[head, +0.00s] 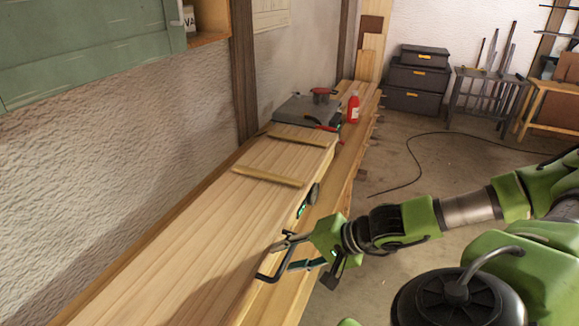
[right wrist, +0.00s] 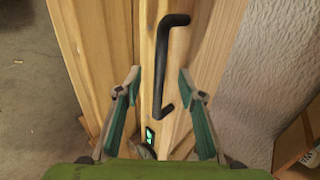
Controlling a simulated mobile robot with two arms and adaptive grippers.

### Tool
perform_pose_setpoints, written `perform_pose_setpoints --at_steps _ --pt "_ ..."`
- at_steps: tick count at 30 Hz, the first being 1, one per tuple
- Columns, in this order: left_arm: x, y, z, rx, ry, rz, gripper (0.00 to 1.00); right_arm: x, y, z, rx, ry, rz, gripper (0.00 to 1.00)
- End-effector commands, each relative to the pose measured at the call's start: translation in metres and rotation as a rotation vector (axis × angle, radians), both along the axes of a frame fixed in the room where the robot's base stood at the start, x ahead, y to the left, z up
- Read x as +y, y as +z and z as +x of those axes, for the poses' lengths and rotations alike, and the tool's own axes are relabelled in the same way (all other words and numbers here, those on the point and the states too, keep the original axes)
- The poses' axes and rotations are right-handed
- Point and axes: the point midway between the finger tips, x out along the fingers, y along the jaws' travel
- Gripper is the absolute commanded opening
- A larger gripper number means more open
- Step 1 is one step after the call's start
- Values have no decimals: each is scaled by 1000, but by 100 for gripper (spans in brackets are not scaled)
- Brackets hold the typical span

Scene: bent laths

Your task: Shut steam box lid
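The steam box (head: 180,255) is a long pale wooden box along the wall, with wooden battens across its top near the far end. A black bar handle (head: 261,276) is on its near right side; it also shows in the right wrist view (right wrist: 162,62). I cannot tell how far the lid stands open. My right gripper (head: 284,256) is at the handle. In the right wrist view its two fingers (right wrist: 160,76) are apart, with the handle between and beyond them, and they do not close on it. My left gripper is not in view.
A small device with a green display (head: 302,210) is on the box's side. A black cable (head: 412,150) lies on the open floor.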

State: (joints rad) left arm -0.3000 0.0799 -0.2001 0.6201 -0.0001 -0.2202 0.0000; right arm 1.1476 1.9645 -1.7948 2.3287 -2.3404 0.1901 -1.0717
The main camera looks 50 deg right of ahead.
Motion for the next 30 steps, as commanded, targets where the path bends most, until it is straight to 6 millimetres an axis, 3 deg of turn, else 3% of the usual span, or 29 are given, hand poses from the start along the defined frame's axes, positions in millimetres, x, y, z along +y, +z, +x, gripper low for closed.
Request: perform_pose_setpoints --at_steps 21,30 --pt "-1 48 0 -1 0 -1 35 -19 55 -56 3 -2 0 36" --pt "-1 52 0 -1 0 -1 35 -22 60 -64 -1 1 0 36"
